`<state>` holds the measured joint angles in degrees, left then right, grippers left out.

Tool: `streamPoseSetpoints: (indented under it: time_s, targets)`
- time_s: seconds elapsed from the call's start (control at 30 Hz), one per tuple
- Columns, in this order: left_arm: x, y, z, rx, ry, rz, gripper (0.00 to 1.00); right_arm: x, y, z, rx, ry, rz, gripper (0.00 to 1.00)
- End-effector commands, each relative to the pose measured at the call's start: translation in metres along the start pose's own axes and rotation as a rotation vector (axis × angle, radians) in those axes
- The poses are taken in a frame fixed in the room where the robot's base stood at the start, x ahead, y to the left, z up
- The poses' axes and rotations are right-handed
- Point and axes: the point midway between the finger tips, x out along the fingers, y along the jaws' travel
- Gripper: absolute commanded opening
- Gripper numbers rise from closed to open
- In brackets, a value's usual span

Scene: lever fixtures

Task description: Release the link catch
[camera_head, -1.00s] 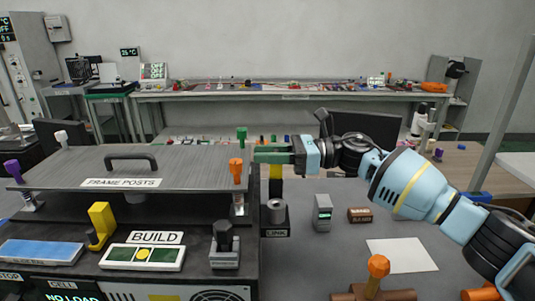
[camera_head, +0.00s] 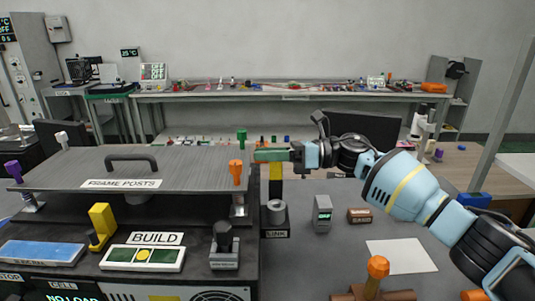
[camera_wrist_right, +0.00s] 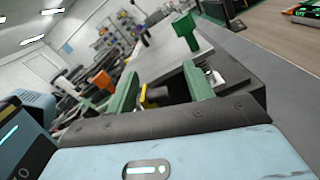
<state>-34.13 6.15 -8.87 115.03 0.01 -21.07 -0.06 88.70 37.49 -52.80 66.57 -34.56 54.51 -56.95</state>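The LINK fixture (camera_head: 276,212), a grey cylinder on a dark labelled base, stands at the right edge of the black bench unit. A yellow and black upright part (camera_head: 275,180) rises behind it, its top hidden by my right gripper. My right gripper (camera_head: 258,155) has green fingers and points left, level with the bench lid's right edge. In the right wrist view its fingers (camera_wrist_right: 162,86) are apart, and a small yellow piece (camera_wrist_right: 145,96) shows between them. I cannot tell whether they touch it. My left gripper is not in view.
The lid plate (camera_head: 130,168) with its black handle carries orange (camera_head: 236,173), green (camera_head: 241,138), purple and white posts at its corners. A grey box (camera_head: 322,213), a brown block (camera_head: 359,215) and white paper (camera_head: 401,256) lie on the grey surface at right.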

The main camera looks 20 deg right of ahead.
Motion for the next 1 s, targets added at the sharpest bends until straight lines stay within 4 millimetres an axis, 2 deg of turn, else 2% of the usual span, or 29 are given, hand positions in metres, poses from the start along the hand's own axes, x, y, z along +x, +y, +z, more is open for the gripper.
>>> streamPoseSetpoints:
  time_s: [0.27, 0.7, 1.0]
  targets:
    - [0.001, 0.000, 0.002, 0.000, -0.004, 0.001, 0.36, -0.007, -0.001, -0.001, 0.000, 0.000, -0.001, 0.52]
    - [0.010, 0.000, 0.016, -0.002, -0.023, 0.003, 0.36, -0.069, -0.001, -0.002, 0.001, 0.001, -0.001, 0.52]
    - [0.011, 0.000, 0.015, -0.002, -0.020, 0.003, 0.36, -0.078, 0.000, 0.000, 0.000, 0.001, 0.001, 0.52]
